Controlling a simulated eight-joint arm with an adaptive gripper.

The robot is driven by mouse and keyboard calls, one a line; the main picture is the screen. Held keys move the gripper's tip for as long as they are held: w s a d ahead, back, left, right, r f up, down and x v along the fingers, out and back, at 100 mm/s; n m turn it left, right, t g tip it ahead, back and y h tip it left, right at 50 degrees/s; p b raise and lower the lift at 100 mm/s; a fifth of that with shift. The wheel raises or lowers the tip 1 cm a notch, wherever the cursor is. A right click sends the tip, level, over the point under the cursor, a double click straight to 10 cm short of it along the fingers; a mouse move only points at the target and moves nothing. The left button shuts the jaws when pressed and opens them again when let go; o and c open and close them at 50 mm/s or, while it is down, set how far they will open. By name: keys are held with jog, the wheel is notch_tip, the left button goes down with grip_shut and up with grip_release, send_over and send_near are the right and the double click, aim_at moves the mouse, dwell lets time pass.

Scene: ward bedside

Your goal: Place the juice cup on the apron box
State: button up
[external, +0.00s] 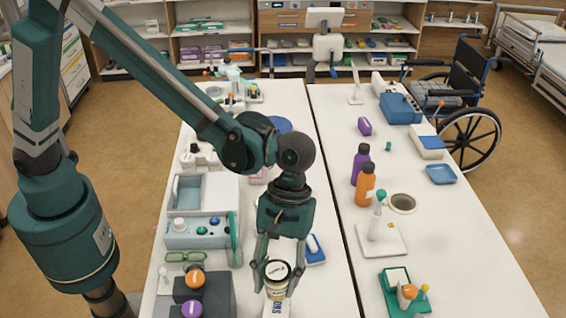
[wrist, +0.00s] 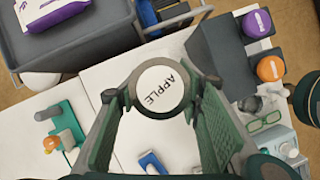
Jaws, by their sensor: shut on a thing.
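My gripper (external: 277,268) is shut on the juice cup (external: 277,283), a small cup with a dark rim and a pale lid. In the wrist view the cup's round white lid (wrist: 160,88) reads APPLE and sits between the two green fingers. A white piece with dark lettering (external: 276,308) shows directly below the cup at the bottom edge of the external view. I cannot tell whether it is the apron box or whether the cup touches it. The wrist view hides what lies beneath the cup.
A grey block with orange (external: 194,278) and purple-topped (external: 192,308) things stands left of the cup. A blue-and-white item (external: 314,249) lies at the right. In the wrist view, a purple-and-white package (wrist: 52,12) lies on a grey cart (wrist: 85,35). A gap separates the two tables.

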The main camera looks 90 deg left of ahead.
aim_at(281, 261)
jog(key=shift+f, duration=1.75)
jog(key=shift+f, duration=0.2)
jog(key=o, duration=1)
jog(key=shift+r, duration=0.15)
jog(key=v, duration=1.2)
jog(key=shift+a, duration=0.1)
